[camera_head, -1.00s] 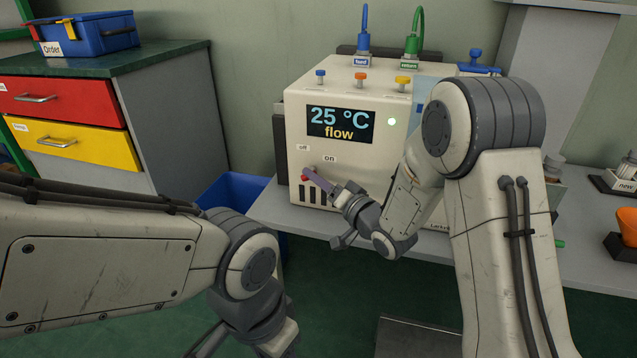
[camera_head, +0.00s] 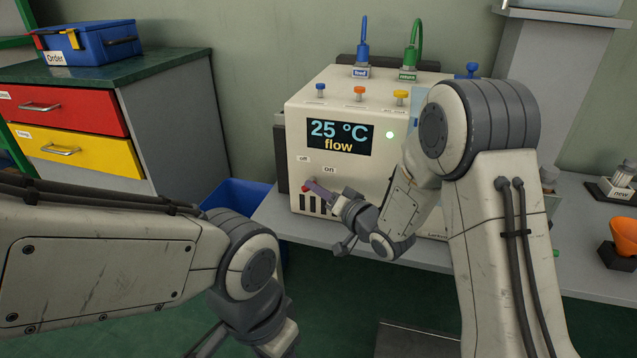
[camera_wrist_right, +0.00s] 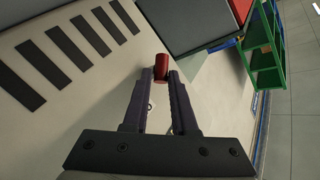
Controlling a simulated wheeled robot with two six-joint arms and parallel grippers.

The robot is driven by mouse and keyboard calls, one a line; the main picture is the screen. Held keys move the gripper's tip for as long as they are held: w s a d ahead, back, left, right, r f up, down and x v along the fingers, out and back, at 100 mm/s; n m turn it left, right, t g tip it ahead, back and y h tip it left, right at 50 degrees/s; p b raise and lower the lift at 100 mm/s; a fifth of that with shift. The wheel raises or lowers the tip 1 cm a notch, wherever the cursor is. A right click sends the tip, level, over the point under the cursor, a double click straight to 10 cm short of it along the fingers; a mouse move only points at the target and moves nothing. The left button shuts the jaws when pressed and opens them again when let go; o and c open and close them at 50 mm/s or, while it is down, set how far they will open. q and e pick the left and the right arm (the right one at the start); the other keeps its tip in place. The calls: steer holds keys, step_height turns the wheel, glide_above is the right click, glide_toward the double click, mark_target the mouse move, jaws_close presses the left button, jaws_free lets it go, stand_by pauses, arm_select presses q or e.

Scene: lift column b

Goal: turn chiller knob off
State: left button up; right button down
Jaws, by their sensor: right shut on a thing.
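The chiller (camera_head: 300,130) is a cream box with a display reading "25 °C" and "flow" and a lit green light. Its red knob (camera_head: 306,187) sits low on the front, below the "off" and "on" labels. My right gripper (camera_head: 312,186) reaches it from the right and is shut on it. In the right wrist view the red knob (camera_wrist_right: 161,68) is between the two dark fingertips. The knob's pointing direction cannot be made out. My left gripper (camera_head: 215,340) is at the bottom edge, mostly cut off, away from the chiller.
Black vent slots (camera_head: 315,205) lie just beside the knob. A blue bin (camera_head: 235,195) stands left of the grey bench (camera_head: 275,220). A drawer cabinet (camera_head: 165,110) with a blue box (camera_head: 90,40) is at left.

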steer(key=shift+w+a+r+n+g+h+p, duration=0.1)
steer(key=shift+a+r+n+g+h+p, duration=0.25)
steer(key=shift+n+g+h+p, duration=1.35)
steer(key=shift+w+a+r+m+t+h+p, duration=0.15)
steer(key=shift+a+r+h+p, duration=0.35)
steer(key=shift+p, duration=2.55)
steer(key=shift+a+r+n+g+h+p, duration=0.15)
steer(key=shift+n+g+h+p, duration=0.95)
steer(key=shift+p, duration=1.25)
steer(key=shift+m+h, duration=0.3)
steer(key=shift+m, duration=0.05)
steer(key=c, duration=0.7)
jaws_free()
steer(key=shift+c, duration=0.2)
steer(key=shift+d, duration=0.15)
